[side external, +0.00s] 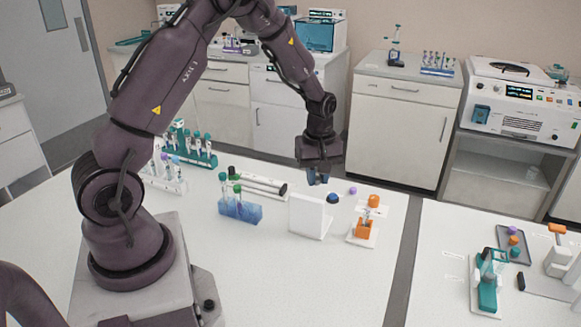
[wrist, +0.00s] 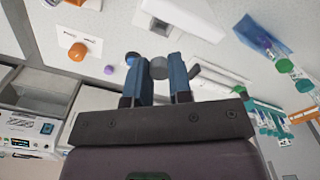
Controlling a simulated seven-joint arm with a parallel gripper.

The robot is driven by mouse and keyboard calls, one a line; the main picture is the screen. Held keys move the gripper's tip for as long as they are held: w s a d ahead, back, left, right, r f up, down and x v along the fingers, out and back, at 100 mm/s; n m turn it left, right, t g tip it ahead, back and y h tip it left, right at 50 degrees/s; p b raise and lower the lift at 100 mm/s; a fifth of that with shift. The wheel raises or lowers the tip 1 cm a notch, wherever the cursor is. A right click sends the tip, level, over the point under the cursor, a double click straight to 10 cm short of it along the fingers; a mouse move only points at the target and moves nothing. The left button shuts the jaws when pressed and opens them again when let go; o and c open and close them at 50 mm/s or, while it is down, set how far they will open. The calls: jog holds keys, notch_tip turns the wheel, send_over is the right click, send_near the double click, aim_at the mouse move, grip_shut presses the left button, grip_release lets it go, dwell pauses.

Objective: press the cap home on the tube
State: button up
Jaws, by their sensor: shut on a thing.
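My gripper (side external: 318,178) hangs above the bench, behind the white upright panel. In the wrist view its blue fingers (wrist: 163,80) are shut on a grey round piece (wrist: 158,68); I cannot tell whether this is a cap or the end of a tube. The orange cap also shows in the wrist view (wrist: 77,50). Any tube under the orange cap is hard to make out.
A white panel on a base (side external: 308,215) stands left of the orange holder. A blue round piece (side external: 333,198) and a purple cap (side external: 352,190) are near it. A blue rack (side external: 240,209) holds green-capped tubes. A dark gap (side external: 403,262) divides the benches.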

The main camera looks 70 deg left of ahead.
jog(key=r, duration=0.1)
send_over(367, 210)
jog(key=s+a, duration=0.1)
jog(key=s, duration=0.1)
jog(key=shift+w+d+r+n, duration=0.2)
jog(key=shift+w+r+n, duration=0.15)
jog(key=shift+w, duration=0.25)
jog(key=shift+w+d+r+n, duration=0.2)
jog(key=shift+w+r+n, duration=0.15)
jog(key=shift+w, duration=0.25)
jog(key=shift+r, duration=0.1)
jog(key=shift+s+f+n, duration=0.1)
jog(key=shift+f+n, duration=0.2)
jog(key=shift+f, duration=2.5)
jog(key=shift+f, duration=0.7)
jog(key=o, duration=0.8)
